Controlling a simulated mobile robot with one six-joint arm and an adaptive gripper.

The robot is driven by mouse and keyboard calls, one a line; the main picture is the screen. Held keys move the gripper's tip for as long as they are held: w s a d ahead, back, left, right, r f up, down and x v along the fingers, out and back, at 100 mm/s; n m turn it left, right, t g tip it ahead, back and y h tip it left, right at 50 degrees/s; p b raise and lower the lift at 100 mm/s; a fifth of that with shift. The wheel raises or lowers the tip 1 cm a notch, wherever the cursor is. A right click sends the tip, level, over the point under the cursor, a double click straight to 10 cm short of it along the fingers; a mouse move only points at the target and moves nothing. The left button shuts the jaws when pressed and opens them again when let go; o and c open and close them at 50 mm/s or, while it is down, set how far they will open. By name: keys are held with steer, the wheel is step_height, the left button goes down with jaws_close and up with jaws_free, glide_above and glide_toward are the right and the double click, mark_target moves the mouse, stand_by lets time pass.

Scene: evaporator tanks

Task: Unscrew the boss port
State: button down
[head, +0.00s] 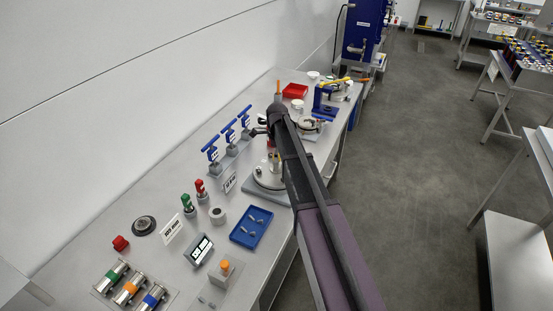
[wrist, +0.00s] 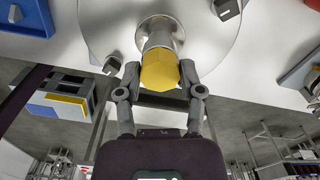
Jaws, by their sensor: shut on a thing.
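The boss port shows in the wrist view as a yellow hexagonal cap (wrist: 160,72) on a short shiny metal neck (wrist: 158,33). The neck rises from a round pale plate (wrist: 105,28). My gripper (wrist: 160,78) has one finger on each side of the yellow cap and is shut on it. The cap sits against the neck; I cannot tell how far it is threaded. In the head view the round plate (head: 268,181) stands on a grey base on the bench, and my arm hides part of it.
Three blue-handled valves (head: 229,131) stand behind the plate. A blue tray (head: 251,226) with small metal parts, a display box (head: 199,249) and red and green knobs lie nearer on the bench (head: 170,190). A red bin (head: 295,91) and a blue fixture stand farther along.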

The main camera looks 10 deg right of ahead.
steer(key=n, duration=0.4)
steer(key=shift+n, duration=0.3)
stand_by(0.4)
steer(key=n, duration=0.3)
steer(key=shift+n, duration=1.1)
steer(key=shift+s, duration=0.1)
steer(key=shift+n, duration=2.6)
